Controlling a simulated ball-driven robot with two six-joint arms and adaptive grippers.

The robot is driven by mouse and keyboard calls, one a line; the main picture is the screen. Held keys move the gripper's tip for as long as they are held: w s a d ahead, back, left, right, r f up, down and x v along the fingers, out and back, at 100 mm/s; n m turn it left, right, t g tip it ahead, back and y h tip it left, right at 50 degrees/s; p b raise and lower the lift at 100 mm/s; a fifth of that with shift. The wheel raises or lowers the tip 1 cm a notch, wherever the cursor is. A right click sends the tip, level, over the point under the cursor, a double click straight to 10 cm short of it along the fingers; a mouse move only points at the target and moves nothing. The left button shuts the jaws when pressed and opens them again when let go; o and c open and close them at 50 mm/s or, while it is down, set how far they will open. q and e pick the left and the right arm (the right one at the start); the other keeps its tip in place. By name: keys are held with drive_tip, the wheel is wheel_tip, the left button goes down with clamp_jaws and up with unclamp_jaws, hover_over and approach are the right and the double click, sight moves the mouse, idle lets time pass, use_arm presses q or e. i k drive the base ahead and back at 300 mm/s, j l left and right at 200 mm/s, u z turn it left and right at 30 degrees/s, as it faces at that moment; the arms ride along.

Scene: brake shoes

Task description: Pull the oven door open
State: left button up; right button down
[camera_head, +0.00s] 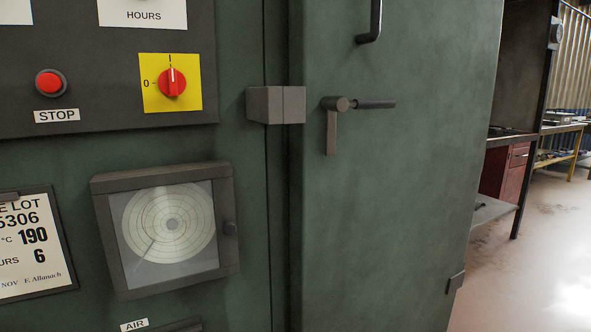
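The green oven door (395,200) fills the middle right of the head view. It looks shut or nearly so, its left edge along a vertical seam beside the panel. A dark lever handle (343,107) sits on the door's upper left part, with one arm pointing right and one hanging down. A curved pull handle (374,20) is above it, cut off by the top edge. A grey two-part block (276,105) bridges the seam left of the lever. Neither of my grippers is in view.
Left of the door, the green front (70,165) carries a red stop button (50,83), a red rotary switch (172,82) on a yellow plate, and a chart recorder (167,225). Open floor (545,240) and workbenches (558,130) lie to the right.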

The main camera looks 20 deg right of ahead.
sight(380, 227)
drive_tip(key=k+j+z, duration=0.1)
drive_tip(key=z, duration=1.2)
